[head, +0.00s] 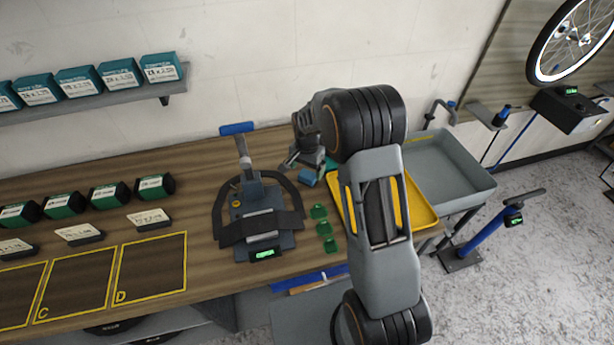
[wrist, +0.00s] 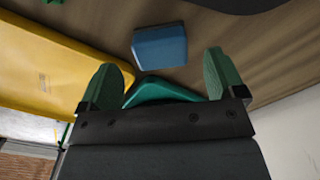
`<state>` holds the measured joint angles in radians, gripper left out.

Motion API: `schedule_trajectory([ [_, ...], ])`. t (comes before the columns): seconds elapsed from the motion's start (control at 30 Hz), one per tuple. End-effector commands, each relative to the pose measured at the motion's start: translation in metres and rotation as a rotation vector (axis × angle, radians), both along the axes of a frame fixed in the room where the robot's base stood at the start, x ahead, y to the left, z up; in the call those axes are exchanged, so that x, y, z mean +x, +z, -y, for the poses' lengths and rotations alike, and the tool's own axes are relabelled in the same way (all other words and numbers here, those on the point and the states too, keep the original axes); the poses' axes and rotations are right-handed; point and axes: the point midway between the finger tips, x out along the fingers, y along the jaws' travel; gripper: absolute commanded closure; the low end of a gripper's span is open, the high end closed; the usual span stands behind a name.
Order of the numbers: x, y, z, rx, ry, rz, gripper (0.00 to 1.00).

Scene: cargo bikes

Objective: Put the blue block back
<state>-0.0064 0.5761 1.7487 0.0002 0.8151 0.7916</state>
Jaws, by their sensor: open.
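The blue block (wrist: 160,46) lies on the wooden bench just beyond my fingertips in the wrist view, roughly centred between them. In the head view a small blue shape, apparently the same block (head: 307,179), shows beside my gripper (head: 303,163), left of the yellow tray. In the wrist view my gripper (wrist: 164,75) is open, its two green fingers apart with nothing clamped. A teal-green piece (wrist: 160,91) shows between the finger bases, partly hidden by the gripper body.
A yellow tray (head: 423,213) stands right of the block, with a grey bin (head: 470,181) beyond. Several green pieces (head: 324,228) lie near a dark clamp-like fixture (head: 250,215). Boxes and outlined areas (head: 150,268) fill the left bench. The wall rises behind.

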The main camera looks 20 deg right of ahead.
Motion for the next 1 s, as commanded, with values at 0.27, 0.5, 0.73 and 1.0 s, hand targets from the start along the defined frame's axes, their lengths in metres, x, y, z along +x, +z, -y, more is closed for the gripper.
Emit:
schedule_trajectory([
  [0.27, 0.000, 0.050, 0.000, 0.000, 0.000, 0.004, 0.11],
  [0.5, -0.002, 0.076, 0.000, 0.000, 0.009, 0.007, 0.11],
  [0.73, -0.050, 0.135, 0.001, -0.010, 0.179, 0.101, 0.11],
  [1.0, -0.151, 0.183, 0.003, -0.068, 0.505, 0.258, 0.11],
])
